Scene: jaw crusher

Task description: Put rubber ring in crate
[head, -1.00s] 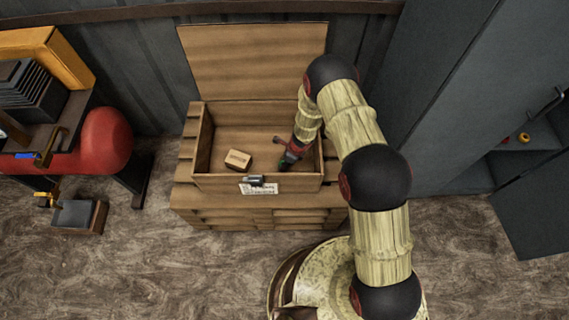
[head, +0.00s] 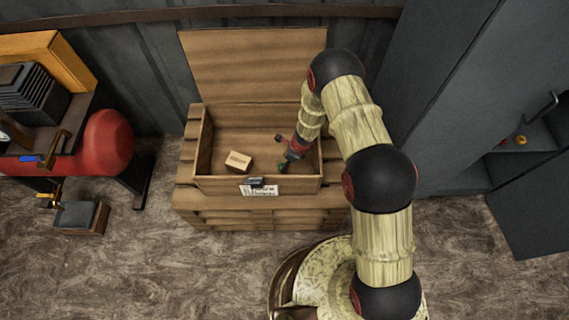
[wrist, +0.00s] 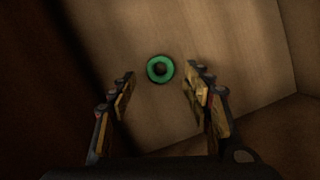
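The green rubber ring (wrist: 160,69) shows in the wrist view against the wooden crate floor, between and just beyond my two fingertips, touching neither. In the head view a small green spot (head: 283,163) shows at my gripper's tip, inside the crate. The crate (head: 257,184) is an open wooden box with its lid raised at the back. My gripper (wrist: 158,84) is open and empty, pointing down inside the right part of the crate; it also shows in the head view (head: 287,157). The ring's exact height above the floor is hard to tell.
A small cardboard box (head: 238,161) lies in the crate, left of my gripper. The crate stands on a wooden pallet stack (head: 205,217). A red tank (head: 108,140) is on the left, and an open grey cabinet (head: 470,178) with a small yellow-orange item (head: 521,140) is on the right.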

